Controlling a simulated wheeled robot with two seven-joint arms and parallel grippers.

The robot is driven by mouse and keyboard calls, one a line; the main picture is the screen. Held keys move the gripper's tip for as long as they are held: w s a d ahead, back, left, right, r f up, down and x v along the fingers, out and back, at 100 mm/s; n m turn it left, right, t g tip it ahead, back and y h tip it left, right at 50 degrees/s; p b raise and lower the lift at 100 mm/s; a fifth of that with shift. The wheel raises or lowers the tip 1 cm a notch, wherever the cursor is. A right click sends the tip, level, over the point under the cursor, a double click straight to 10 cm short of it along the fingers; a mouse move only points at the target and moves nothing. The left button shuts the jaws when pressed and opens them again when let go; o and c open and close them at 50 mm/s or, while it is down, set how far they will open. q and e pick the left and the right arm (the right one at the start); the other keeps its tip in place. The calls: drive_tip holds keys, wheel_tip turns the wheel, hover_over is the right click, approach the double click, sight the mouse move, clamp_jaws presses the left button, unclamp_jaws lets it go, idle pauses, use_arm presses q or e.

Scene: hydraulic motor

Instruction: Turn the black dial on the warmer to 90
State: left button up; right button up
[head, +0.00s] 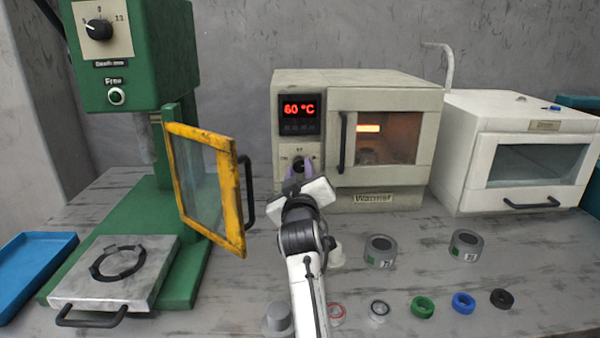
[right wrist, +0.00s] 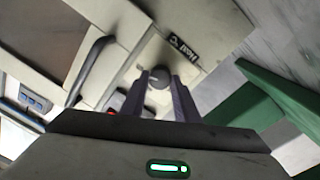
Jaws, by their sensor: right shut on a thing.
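The beige warmer (head: 385,193) stands at the back of the table, and its red display (head: 299,107) reads 60 °C. My right gripper (head: 299,167) is at the control panel below the display, its two purple-grey fingers on either side of the black dial (head: 299,163). In the right wrist view the dial (right wrist: 158,77) sits between the tips of my right gripper (right wrist: 160,80), which is shut on it. The dial's pointer and scale are mostly hidden in the head view. My left gripper is not in view.
A green press with an open yellow-framed guard (head: 238,205) stands left of the warmer. A white oven (head: 470,180) stands to the right. Grey cylinders (head: 380,251) and several coloured rings (head: 423,307) lie in front. A blue tray (head: 35,262) is at far left.

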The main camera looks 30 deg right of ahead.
drive_tip(key=o, duration=1)
drive_tip(key=shift+o, duration=0.2)
wheel_tip(320, 180, up, 9)
drive_tip(key=shift+f+p, duration=0.1)
drive_tip(key=shift+p, duration=0.8)
drive_tip(key=shift+r, duration=0.6)
drive_tip(key=shift+r, duration=0.1)
